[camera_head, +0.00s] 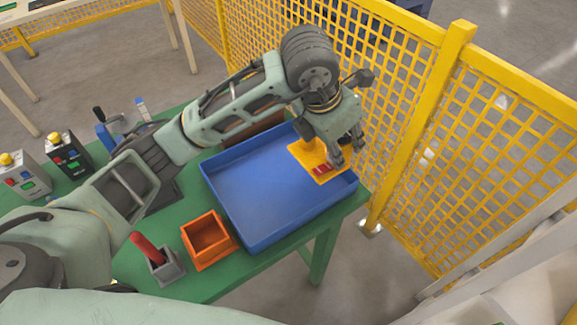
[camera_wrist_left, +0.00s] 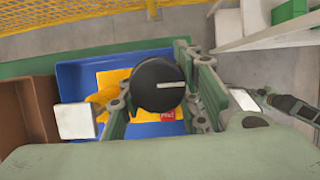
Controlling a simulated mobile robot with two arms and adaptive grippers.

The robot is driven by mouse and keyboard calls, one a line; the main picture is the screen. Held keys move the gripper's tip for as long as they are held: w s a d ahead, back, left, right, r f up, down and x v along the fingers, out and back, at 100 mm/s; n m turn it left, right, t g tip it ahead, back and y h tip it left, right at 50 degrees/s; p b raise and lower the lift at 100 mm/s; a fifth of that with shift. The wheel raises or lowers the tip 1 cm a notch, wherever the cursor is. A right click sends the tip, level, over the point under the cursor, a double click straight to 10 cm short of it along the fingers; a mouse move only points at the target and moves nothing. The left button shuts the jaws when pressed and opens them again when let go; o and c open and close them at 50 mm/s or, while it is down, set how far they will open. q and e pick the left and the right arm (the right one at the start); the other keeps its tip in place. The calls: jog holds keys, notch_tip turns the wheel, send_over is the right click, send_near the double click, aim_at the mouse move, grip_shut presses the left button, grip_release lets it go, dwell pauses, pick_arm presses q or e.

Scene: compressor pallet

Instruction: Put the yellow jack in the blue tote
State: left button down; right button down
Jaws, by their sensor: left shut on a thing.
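The yellow jack (camera_head: 308,155) is under my left gripper (camera_head: 345,148), inside the outline of the blue tote (camera_head: 250,195), near its far right corner. A red patch shows on its yellow base. In the left wrist view the jack's yellow base (camera_wrist_left: 112,80) lies over the blue tote (camera_wrist_left: 72,80). A black round part with a white stripe, seemingly the jack's top, sits between the fingers of my left gripper (camera_wrist_left: 158,90). The gripper is shut on the jack. I cannot tell whether the base touches the tote floor. My right gripper is out of view.
An orange bin (camera_head: 207,238) and a grey holder (camera_head: 166,270) with a red handle stand left of the tote on the green table (camera_head: 240,278). A brown box (camera_head: 240,133) is behind the tote. Control boxes (camera_head: 68,155) stand at the left. A yellow mesh fence (camera_head: 410,100) runs close behind. The tote's left part is clear.

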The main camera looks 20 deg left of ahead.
aim_at(296, 147)
pick_arm(q)
jog(key=a+f, duration=0.1)
jog(key=a, duration=0.2)
jog(key=a+f+p, duration=0.1)
jog(key=a+f, duration=0.1)
jog(key=a, duration=0.1)
jog(key=w+a+f, duration=0.1)
jog(key=a+f, duration=0.1)
jog(key=a, duration=0.1)
jog(key=shift+w+a+f+p, duration=0.1)
jog(key=shift+a+f+p, duration=0.15)
jog(key=shift+p, duration=0.05)
notch_tip(296, 147, down, 4)
jog(key=shift+r+p, duration=0.15)
jog(key=shift+p, duration=0.35)
jog(key=shift+f, duration=0.25)
jog(key=c, duration=1.3)
grip_release()
jog(key=shift+r, duration=0.25)
jog(key=b+v, duration=0.1)
jog(key=v, duration=1)
jog(key=shift+s+a+r, duration=0.15)
jog(key=shift+s+r, duration=0.05)
jog(key=shift+r, duration=0.1)
